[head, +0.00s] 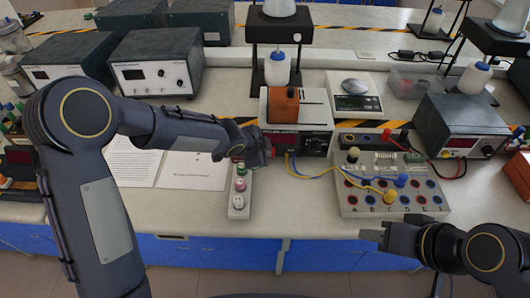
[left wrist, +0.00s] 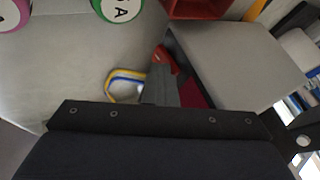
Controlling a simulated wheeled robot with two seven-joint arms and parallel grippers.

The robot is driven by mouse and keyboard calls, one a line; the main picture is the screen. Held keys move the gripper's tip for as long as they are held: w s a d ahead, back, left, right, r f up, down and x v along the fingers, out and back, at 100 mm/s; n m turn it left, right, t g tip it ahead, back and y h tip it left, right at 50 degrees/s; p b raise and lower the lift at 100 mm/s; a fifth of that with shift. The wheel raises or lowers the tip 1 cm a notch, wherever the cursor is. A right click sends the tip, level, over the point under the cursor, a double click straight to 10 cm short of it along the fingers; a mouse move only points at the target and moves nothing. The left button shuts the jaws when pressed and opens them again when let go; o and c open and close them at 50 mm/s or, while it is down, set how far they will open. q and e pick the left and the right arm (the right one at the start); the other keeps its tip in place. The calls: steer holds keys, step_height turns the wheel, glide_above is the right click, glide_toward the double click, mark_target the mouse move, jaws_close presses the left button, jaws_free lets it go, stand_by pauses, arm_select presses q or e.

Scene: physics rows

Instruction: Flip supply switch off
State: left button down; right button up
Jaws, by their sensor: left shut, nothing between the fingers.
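In the left wrist view, the closed fingers (left wrist: 162,88) are close to a small red switch (left wrist: 165,58) on the box. I cannot tell whether they touch it, or which way it is set. In the head view my left gripper covers the switch. My right gripper (head: 372,235) is near the bench's front edge, away from the supply; its jaw gap is unclear.
An orange block (head: 284,105) sits on the supply. A button strip (head: 240,196) stands in front and left. A terminal board (head: 391,188) with leads lies to the right, and a scale (head: 354,96) behind. Papers (head: 190,168) lie under my left arm.

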arm_select(q)
steer(key=shift+r, duration=0.1)
steer(key=shift+w+r+p, duration=0.1)
steer(key=shift+r+p, duration=0.55)
steer(key=shift+r, duration=0.1)
arm_select(e)
steer(key=shift+r, duration=0.6)
arm_select(q)
steer(key=shift+f, duration=0.1)
arm_select(e)
steer(key=shift+f, duration=0.1)
